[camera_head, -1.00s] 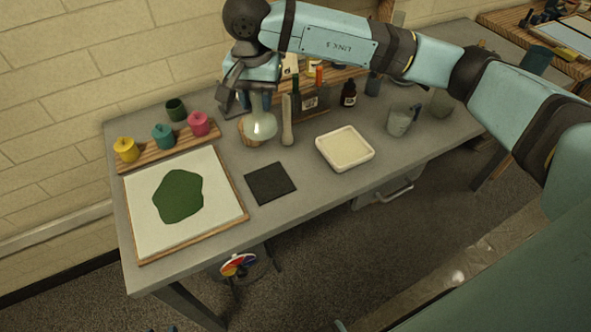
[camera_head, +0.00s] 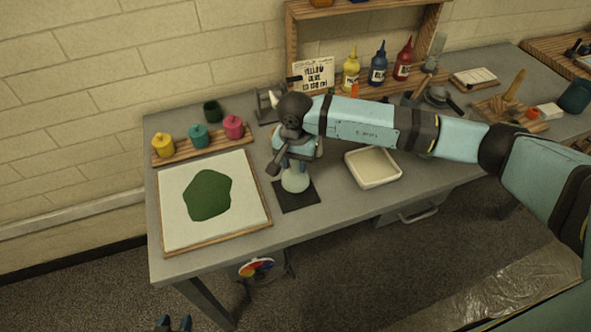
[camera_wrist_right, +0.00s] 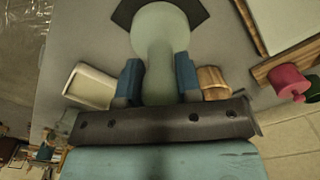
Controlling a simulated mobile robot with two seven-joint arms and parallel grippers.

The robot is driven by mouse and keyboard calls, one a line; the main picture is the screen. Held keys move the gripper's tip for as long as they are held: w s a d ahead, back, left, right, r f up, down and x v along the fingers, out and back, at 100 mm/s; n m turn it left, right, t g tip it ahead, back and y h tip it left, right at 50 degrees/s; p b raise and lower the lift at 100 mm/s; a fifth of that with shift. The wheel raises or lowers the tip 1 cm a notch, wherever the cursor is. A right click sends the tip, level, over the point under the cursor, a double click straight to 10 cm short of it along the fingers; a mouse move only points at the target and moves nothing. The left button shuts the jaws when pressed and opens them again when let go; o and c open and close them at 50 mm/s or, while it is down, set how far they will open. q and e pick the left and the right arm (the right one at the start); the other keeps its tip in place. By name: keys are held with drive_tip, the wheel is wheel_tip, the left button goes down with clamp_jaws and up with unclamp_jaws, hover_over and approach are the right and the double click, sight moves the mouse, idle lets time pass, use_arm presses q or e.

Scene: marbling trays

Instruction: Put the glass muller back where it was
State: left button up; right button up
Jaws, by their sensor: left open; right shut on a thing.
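The glass muller (camera_head: 295,182), pale green and translucent, is upright in my right gripper (camera_head: 297,164). It also shows in the right wrist view (camera_wrist_right: 160,50), its handle between the two blue fingers (camera_wrist_right: 158,80). Its wide base is over the dark square mat (camera_head: 298,201), which also shows in the right wrist view (camera_wrist_right: 124,12). I cannot tell whether base and mat touch. My left gripper (camera_head: 173,324) is open and empty at the bottom edge of the head view, low in front of the table.
A board with a green blob (camera_head: 262,222) lies left of the mat. A cream tray (camera_head: 373,183) stands to the right. A wooden rack (camera_head: 183,147) with yellow, teal and pink pots is behind the board. A wooden cup (camera_wrist_right: 212,82) shows in the right wrist view.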

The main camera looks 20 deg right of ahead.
sight(295, 173)
wheel_tip(295, 173, down, 3)
drive_tip(key=shift+f+p, duration=0.2)
drive_tip(key=shift+p, duration=0.1)
drive_tip(key=shift+f, duration=0.3)
drive_tip(key=shift+f, duration=0.15)
drive_tip(key=o, duration=1)
